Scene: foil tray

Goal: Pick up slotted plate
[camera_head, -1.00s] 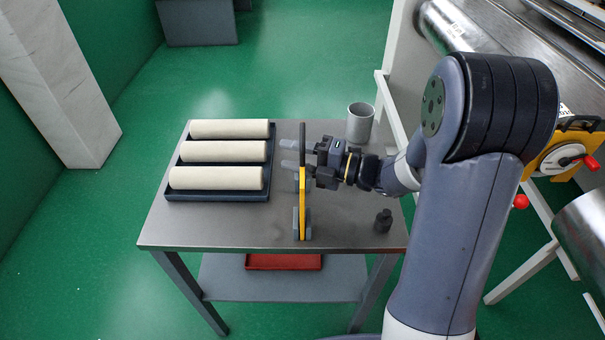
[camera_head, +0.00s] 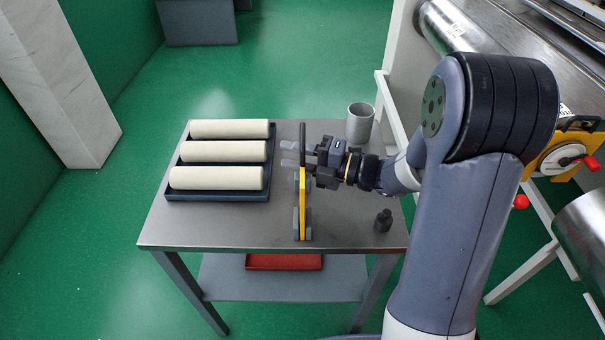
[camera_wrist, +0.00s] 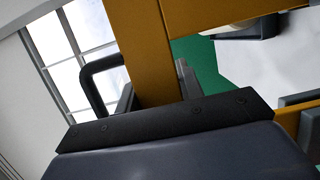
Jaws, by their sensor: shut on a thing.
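The slotted plate (camera_head: 302,205) is yellow and stands upright, seen edge-on, near the middle of the table in the head view. A dark bar rises above its yellow edge. Grey blocks flank its foot. My gripper (camera_head: 290,154) reaches in from the right at the plate's upper part, its pale fingertips showing past the plate's left side. In the wrist view, a yellow bar of the plate (camera_wrist: 143,45) runs between the grey fingers (camera_wrist: 156,90), which are shut on it. A black handle on the plate shows left of this bar.
A dark tray (camera_head: 168,193) with three cream rolls lies left of the plate. A grey cup (camera_head: 360,123) stands behind my gripper and a small black object (camera_head: 383,221) at the right. The table's front left (camera_head: 220,228) is clear. A red tray (camera_head: 284,262) lies on the lower shelf.

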